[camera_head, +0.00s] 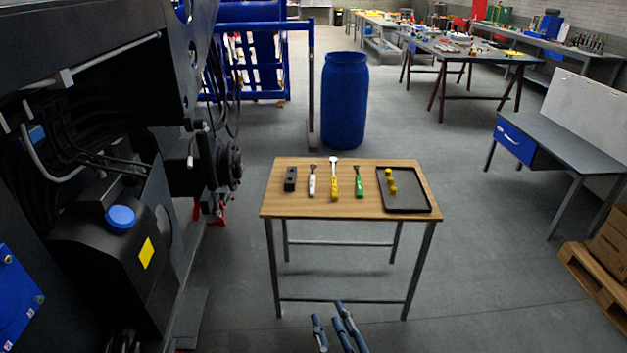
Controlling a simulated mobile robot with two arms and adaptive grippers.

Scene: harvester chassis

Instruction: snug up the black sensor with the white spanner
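The white spanner (312,183), with a white handle and dark head, lies on the wooden table (300,207), second from the left. No thing is clearly recognisable as the black sensor. A small black block (290,179) lies left of the spanner, and dark fittings (232,163) stick out from the machine's side; I cannot tell whether either is the sensor. My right gripper (330,318) shows at the bottom edge, in front of the table and well short of the tools. Its blue-grey fingers are apart with nothing between them. My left gripper cannot be made out.
A yellow-handled tool (334,182) and a green-handled tool (359,183) lie right of the spanner. A black tray (412,203) holds several yellow pieces. The dark harvester chassis (90,240) fills the left. A blue barrel (344,100) stands behind the table.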

